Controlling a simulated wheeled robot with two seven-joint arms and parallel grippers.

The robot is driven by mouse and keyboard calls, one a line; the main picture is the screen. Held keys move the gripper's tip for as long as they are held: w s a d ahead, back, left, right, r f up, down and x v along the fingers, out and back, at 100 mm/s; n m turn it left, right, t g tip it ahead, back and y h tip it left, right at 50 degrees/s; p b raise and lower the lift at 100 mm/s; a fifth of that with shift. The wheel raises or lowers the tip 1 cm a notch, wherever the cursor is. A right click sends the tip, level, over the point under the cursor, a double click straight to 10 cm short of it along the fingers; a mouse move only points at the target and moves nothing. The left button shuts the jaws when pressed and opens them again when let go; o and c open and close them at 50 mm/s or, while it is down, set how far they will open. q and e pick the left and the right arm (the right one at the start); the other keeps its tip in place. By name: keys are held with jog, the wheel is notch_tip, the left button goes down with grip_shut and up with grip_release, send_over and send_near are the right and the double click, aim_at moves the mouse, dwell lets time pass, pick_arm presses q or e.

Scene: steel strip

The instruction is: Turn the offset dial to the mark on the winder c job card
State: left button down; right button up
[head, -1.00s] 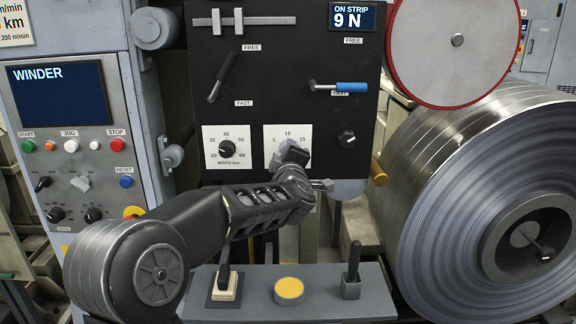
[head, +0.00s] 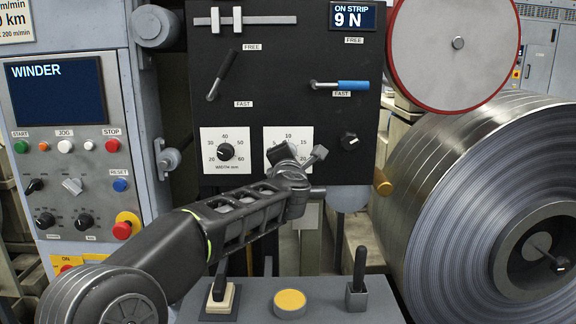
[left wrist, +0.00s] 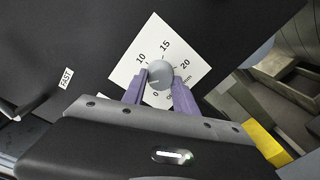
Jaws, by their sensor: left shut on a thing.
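The offset dial is the white plate (head: 301,134) with a scale from 0 to 20 on the black panel. In the left wrist view its round grey knob (left wrist: 160,73) sits between two purple fingers. My left gripper (left wrist: 160,88) is shut on this knob; in the head view the gripper (head: 292,153) covers the knob and the plate's lower part. I cannot read the knob's pointer. The width dial (head: 225,151), marked 20 to 60, is just left of it. I cannot make out a winder c job card. My right gripper is not in view.
A small black knob (head: 349,141) is close on the right, with a blue-handled lever (head: 352,85) above it. A large steel coil (head: 450,210) fills the right. The winder panel (head: 75,150) is on the left. A grey console (head: 325,305) is below.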

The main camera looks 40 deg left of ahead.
pick_arm(q)
jog(key=shift+f+n+b, duration=0.1)
jog(key=shift+n+b, duration=0.25)
jog(key=shift+n, duration=0.25)
jog(key=c, duration=1)
grip_release()
jog(key=shift+o, duration=0.2)
jog(key=shift+s+d, duration=0.1)
jog(key=v, duration=0.7)
jog(key=shift+s, duration=0.25)
jog(key=shift+d, duration=0.15)
